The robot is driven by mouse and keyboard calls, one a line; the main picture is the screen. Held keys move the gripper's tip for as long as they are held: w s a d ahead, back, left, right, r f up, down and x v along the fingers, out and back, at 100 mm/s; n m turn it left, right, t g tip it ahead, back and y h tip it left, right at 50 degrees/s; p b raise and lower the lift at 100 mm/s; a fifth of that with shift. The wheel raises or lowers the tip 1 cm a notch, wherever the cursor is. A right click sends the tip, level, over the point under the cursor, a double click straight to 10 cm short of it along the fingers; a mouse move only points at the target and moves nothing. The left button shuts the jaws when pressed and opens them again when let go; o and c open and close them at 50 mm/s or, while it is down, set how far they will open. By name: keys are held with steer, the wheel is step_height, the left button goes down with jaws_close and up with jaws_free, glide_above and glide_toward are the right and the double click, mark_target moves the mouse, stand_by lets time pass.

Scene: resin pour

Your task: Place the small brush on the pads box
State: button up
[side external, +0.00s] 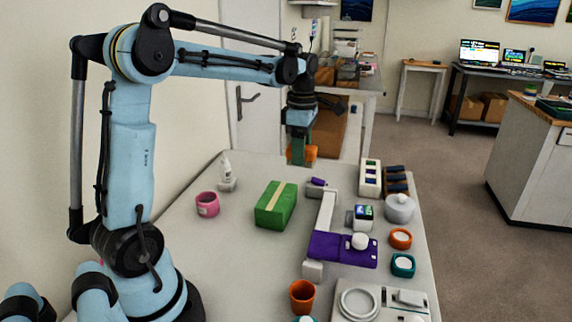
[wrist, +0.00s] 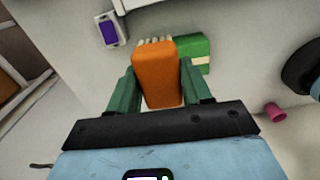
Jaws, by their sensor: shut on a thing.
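My gripper (side external: 297,150) is shut on an orange block-shaped thing, the small brush (side external: 311,153), held in the air at the far end of the table. In the wrist view the brush (wrist: 163,72) sits between the green fingers (wrist: 161,66), with pale bristle-like strips at its far end. The pads box appears to be the green box with a pale stripe (side external: 276,205), left of the middle of the table. It also shows in the wrist view (wrist: 196,46), partly hidden behind the brush. My gripper is apart from the box, beyond it and higher.
A pink cup (side external: 207,204) and a white bottle (side external: 226,175) stand left of the green box. A purple tray (side external: 325,247), an orange cup (side external: 302,297), a grey scale (side external: 405,302) and a white pot (side external: 399,208) fill the right and front. Bare table surrounds the box.

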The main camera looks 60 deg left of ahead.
steer(key=s+d+r, duration=0.3)
steer(key=s+d, duration=0.3)
steer(key=d, duration=0.3)
glide_above(277, 195)
steer(key=shift+n, duration=0.3)
step_height(277, 195, down, 7)
steer(key=shift+f, duration=2.25)
steer(key=shift+f, duration=0.1)
steer(key=o, duration=1.1)
steer(key=shift+c, duration=0.2)
